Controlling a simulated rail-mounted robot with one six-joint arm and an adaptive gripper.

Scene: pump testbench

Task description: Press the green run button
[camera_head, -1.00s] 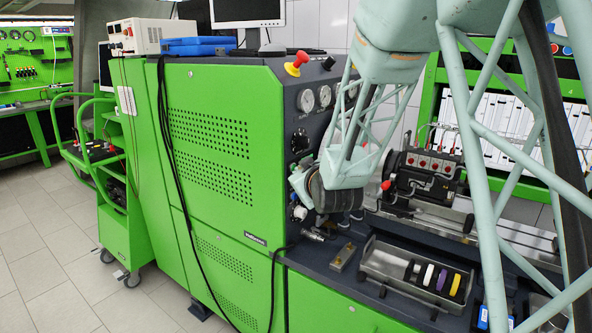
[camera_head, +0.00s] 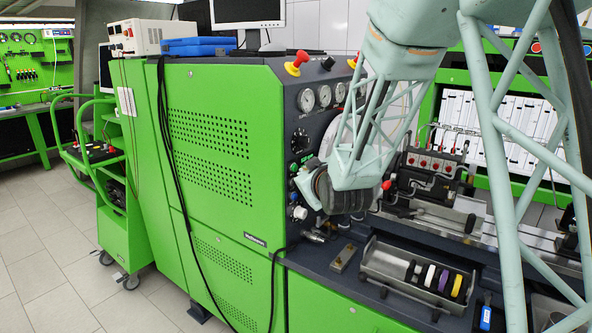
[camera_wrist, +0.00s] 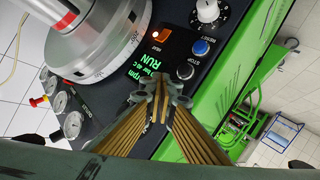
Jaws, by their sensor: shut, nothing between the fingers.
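I cannot make out a clearly green button there. In the head view my wrist is at the panel side of the green testbench (camera_head: 215,150), and the fingertips are hard to see.
A large silver round part (camera_wrist: 100,40) is close on the left. Pressure gauges (camera_head: 324,95) and a red emergency stop (camera_head: 297,62) top the panel. A metal tray (camera_head: 415,270) is below right.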

